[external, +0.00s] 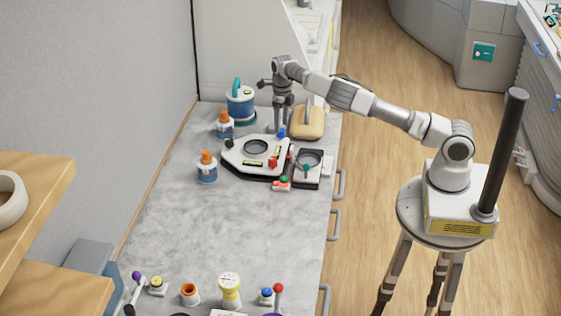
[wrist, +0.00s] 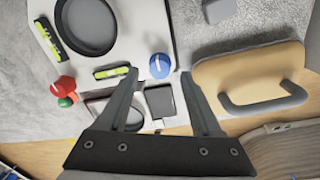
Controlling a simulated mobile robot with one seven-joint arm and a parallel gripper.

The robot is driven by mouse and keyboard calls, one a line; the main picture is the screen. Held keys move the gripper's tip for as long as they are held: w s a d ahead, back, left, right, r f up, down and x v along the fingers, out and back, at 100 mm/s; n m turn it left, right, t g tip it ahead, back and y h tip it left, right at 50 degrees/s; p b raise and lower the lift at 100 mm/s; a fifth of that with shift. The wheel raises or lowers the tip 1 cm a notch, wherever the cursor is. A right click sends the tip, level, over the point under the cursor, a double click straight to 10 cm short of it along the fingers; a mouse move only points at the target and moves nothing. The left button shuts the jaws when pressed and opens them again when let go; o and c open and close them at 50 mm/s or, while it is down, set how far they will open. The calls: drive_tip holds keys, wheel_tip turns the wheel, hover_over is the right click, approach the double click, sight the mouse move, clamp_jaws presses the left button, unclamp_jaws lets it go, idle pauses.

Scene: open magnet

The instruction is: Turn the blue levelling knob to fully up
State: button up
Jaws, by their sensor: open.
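The blue levelling knob (wrist: 160,65) is round, with a white pointer mark on top. It sits at the corner of the white instrument plate (wrist: 140,30). In the external view the knob (external: 281,132) shows small at the plate's back right. My gripper (wrist: 159,76) is open and points down. In the wrist view its fingertips appear on either side of the knob, with nothing held. The height gap between fingertips and knob is hard to tell. In the external view my gripper (external: 281,122) is right above or at the knob.
A red knob (wrist: 63,87), a green knob (wrist: 66,101) and two spirit levels (wrist: 113,72) are on or beside the plate. A tan block with a grey handle (wrist: 240,77) stands close right of my gripper. Orange-capped bottles (external: 207,168) stand left. The counter's middle (external: 240,225) is clear.

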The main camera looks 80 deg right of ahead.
sight(281, 134)
drive_tip(key=shift+f, duration=1.2)
clamp_jaws()
